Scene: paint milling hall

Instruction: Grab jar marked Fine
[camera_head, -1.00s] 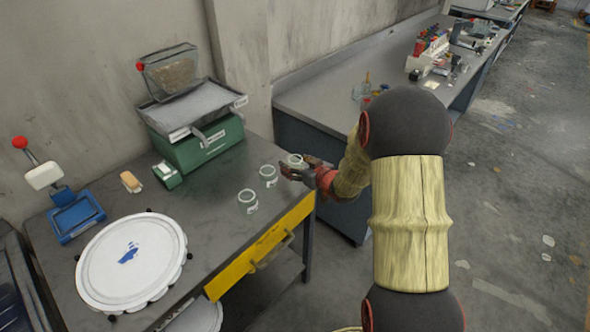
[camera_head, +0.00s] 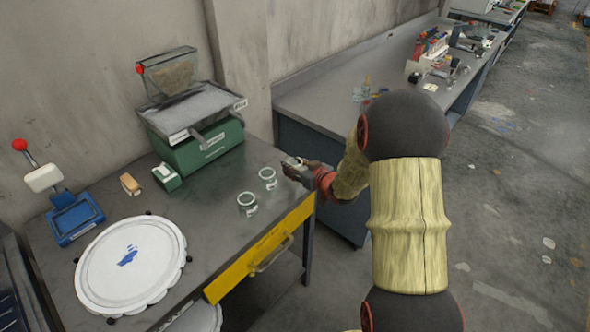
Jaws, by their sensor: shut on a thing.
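Three small pale jars are at the right end of the dark table. One jar (camera_head: 247,204) stands nearest the front and a second jar (camera_head: 267,178) stands a little behind it to the right. My gripper (camera_head: 294,165) is shut on the third jar (camera_head: 293,161), at the table's right edge; the fingers hide much of it. I cannot tell whether this jar touches the table. The jars' labels are too small to read, so I cannot tell which is marked Fine.
A green machine (camera_head: 203,146) with a grey tray stands behind the jars. A round white lid-like disc (camera_head: 135,285), a blue press (camera_head: 73,217) and a small green box (camera_head: 167,177) are to the left. A grey bench (camera_head: 330,85) runs along the wall behind my arm.

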